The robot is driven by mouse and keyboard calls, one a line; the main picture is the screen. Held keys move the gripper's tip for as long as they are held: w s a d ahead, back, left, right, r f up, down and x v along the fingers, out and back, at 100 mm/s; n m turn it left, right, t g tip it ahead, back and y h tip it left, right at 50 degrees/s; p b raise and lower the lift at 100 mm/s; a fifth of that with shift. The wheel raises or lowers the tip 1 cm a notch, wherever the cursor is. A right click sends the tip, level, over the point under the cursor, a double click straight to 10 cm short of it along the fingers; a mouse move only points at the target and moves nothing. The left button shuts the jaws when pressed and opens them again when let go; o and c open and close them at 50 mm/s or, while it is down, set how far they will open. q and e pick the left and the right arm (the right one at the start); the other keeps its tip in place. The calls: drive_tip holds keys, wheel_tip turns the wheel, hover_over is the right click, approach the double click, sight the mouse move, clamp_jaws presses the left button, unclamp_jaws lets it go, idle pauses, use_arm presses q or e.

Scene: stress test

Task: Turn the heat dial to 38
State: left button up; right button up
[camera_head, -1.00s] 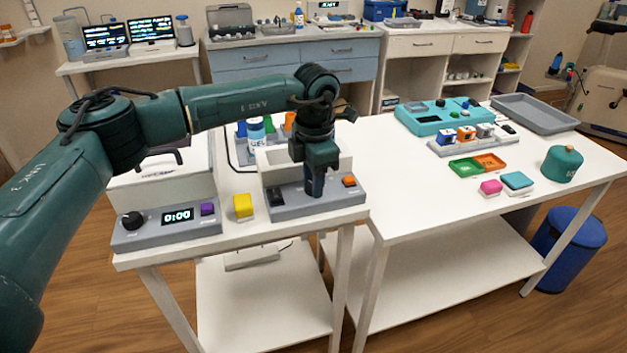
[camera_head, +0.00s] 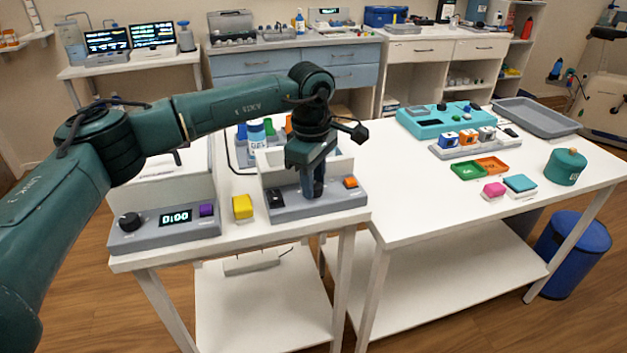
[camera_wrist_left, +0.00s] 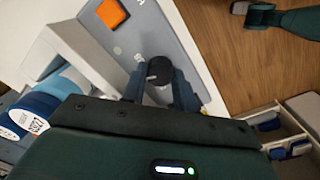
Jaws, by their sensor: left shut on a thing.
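The heat dial (camera_wrist_left: 159,71) is a round black knob with a light pointer mark, in the left wrist view. It sits on the grey front panel (camera_head: 335,202) of a white device on the left table. My left gripper (camera_wrist_left: 160,90) is shut on the dial, one finger on each side. In the head view my left gripper (camera_head: 314,190) points down at this panel and hides the dial. Markings on the panel are too small to read.
An orange button (camera_head: 350,183) and a black switch (camera_head: 275,197) flank the gripper. A yellow block (camera_head: 242,207) stands left of the panel. A second device with a black knob (camera_head: 129,222) and a 0:00 display (camera_head: 175,217) is further left.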

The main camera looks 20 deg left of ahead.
use_arm(q)
drive_tip(key=m, duration=0.3)
drive_tip(key=shift+m, duration=0.3)
drive_tip(key=shift+w+m, duration=0.1)
drive_tip(key=shift+m, duration=1.7)
drive_tip(key=shift+r, duration=0.1)
drive_tip(key=o, duration=1)
drive_tip(key=r, duration=1.3)
drive_tip(key=shift+s+a, duration=0.25)
